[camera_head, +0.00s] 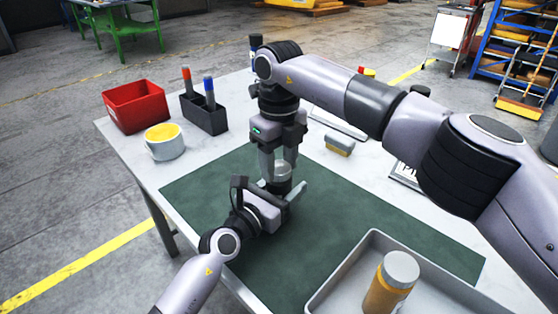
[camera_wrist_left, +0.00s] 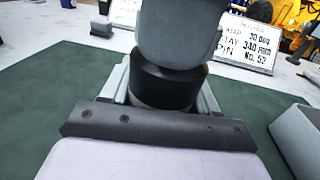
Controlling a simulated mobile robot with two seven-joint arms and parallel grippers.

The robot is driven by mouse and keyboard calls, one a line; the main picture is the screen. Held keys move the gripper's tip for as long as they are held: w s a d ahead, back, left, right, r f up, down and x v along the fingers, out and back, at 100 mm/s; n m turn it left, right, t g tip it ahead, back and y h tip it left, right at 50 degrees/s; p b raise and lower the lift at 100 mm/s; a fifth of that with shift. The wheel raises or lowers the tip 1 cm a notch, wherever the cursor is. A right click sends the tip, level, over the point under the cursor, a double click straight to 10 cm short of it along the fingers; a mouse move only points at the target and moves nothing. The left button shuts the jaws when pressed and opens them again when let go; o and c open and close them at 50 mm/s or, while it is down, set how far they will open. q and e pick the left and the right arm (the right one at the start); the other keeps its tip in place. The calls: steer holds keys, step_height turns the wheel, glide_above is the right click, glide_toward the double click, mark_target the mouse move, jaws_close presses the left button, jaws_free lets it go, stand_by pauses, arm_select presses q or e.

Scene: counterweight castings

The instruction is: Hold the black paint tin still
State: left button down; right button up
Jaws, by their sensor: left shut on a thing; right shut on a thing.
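The black paint tin (camera_head: 279,186) stands on the green mat (camera_head: 215,185) with a pale silvery top (camera_head: 283,169). My left gripper (camera_head: 281,190) comes in low from the front left and is shut around the tin's side. In the left wrist view the dark tin (camera_wrist_left: 165,86) sits between the left fingers. My right gripper (camera_head: 280,165) points straight down from above and is shut on the silvery top. A grey finger of it (camera_wrist_left: 180,35) hides the tin's upper part in the wrist view. I cannot tell whether the top is loose from the tin.
A grey tray (camera_head: 340,275) with an amber, white-capped jar (camera_head: 391,284) is at the front right. A red bin (camera_head: 136,106), a yellow-filled cup (camera_head: 165,142) and a black marker holder (camera_head: 205,115) stand at the left.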

steer(key=o, duration=1.3)
steer(key=shift+c, duration=0.2)
steer(key=shift+r, duration=0.1)
step_height(320, 180, up, 12)
arm_select(q)
steer(key=shift+c, duration=0.9)
jaws_free()
steer(key=shift+s+a, duration=0.1)
steer(key=p+v, duration=0.1)
steer(key=v, duration=0.4)
steer(key=shift+a, duration=0.1)
steer(key=shift+v, duration=0.95)
arm_select(e)
steer(key=shift+r, duration=0.45)
